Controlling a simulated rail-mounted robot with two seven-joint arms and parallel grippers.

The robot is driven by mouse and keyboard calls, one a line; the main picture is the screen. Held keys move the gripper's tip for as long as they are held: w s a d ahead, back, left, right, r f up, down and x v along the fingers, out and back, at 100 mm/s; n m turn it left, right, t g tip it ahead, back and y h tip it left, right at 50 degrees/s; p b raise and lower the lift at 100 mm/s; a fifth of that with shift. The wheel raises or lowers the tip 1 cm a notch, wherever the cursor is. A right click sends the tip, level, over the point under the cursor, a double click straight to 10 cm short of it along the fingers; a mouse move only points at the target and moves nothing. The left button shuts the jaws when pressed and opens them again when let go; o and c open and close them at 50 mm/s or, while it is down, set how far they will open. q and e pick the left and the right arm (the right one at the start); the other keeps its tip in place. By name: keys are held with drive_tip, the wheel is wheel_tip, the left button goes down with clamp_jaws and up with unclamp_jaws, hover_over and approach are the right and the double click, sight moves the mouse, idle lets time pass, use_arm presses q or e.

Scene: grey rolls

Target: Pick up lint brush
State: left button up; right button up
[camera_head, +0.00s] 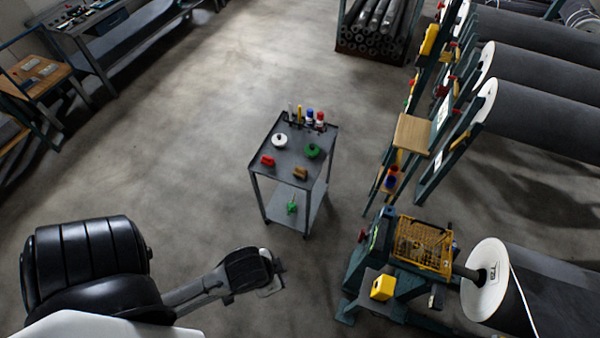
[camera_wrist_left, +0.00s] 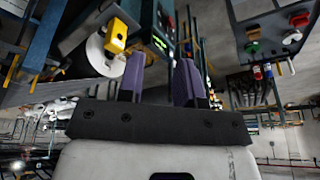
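A grey cart (camera_head: 285,165) stands mid-floor with small items on its top. A brown block-like item (camera_head: 300,173) near its front edge may be the lint brush; I cannot tell for certain at this size. A red item (camera_head: 267,160) lies to its left. My left gripper (camera_head: 272,279) is in front of the cart, apart from it and from everything on it. In the left wrist view its two purple fingers (camera_wrist_left: 160,68) are spread with nothing between them. My right gripper is in neither view.
The cart top also holds a white round item (camera_head: 279,140), a green round item (camera_head: 312,150) and several bottles (camera_head: 309,116). A yellow basket (camera_head: 422,246) and a yellow box (camera_head: 383,287) sit on the machine at right. Floor left of the cart is clear.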

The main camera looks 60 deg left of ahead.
use_arm(q)
drive_tip(key=o, duration=1.2)
drive_tip(key=shift+d, duration=0.2)
